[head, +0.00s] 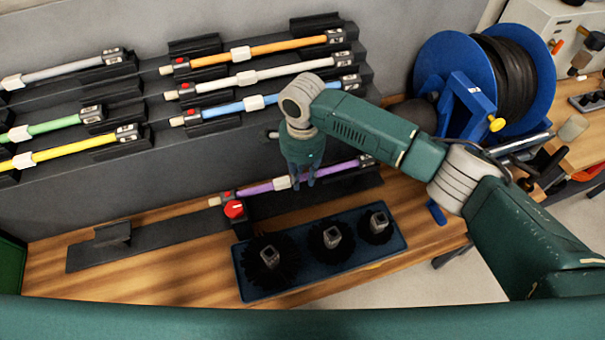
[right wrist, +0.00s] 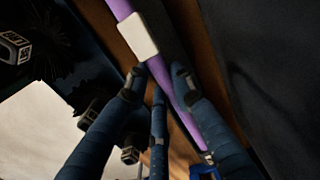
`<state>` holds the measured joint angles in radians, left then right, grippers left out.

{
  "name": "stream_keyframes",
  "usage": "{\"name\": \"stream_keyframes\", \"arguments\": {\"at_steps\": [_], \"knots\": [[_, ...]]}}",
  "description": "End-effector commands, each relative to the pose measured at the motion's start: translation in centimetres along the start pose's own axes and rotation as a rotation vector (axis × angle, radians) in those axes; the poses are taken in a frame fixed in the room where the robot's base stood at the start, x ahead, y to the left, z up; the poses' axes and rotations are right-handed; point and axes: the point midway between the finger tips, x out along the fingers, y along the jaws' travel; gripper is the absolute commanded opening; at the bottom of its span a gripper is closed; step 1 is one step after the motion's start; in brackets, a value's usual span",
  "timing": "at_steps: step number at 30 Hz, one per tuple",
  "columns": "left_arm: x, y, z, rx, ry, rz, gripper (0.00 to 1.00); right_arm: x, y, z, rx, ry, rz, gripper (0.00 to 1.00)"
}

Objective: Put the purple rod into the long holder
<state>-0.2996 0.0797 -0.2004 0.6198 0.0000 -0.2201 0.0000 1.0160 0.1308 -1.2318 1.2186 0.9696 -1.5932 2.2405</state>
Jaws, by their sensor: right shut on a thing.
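The purple rod (head: 256,188) has a white band, and a reddish fitting at its left end. It lies slanted low in front of the stepped rack. My right gripper (head: 302,181) points down and is shut on the rod just right of the white band. In the right wrist view the rod (right wrist: 189,105) passes between my fingers (right wrist: 163,76). A long dark strip with upright supports, seemingly the long holder (head: 165,240), lies on the wooden bench. The rod is over or at its right part; contact is unclear. My left gripper is not in view.
The stepped rack (head: 150,165) behind carries several coloured rods. A blue tray (head: 290,287) with three black brushes stands in front. A red knob (head: 234,209) is beside the rod's left end. A blue hose reel (head: 447,62) stands at the right.

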Motion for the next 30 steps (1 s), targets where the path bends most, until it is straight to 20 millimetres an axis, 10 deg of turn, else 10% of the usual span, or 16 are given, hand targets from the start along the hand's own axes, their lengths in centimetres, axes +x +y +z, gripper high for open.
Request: {"name": "stream_keyframes", "arguments": {"at_steps": [4, 5, 8, 20, 30], "knots": [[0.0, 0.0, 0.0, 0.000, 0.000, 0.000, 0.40, 0.0, 0.0, 0.0, 0.000, -0.001, -0.001, 0.00], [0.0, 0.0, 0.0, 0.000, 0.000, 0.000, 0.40, 0.0, 0.0, 0.0, 0.000, -0.001, -0.001, 0.25], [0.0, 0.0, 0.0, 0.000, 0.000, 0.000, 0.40, 0.0, 0.0, 0.0, 0.000, 0.000, 0.000, 0.45], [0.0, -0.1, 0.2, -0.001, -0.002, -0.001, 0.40, -0.7, 0.0, 0.0, -0.001, 0.000, 0.000, 0.45], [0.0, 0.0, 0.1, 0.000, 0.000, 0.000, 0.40, -7.3, -0.1, 0.1, -0.001, -0.002, -0.003, 0.45]]}}
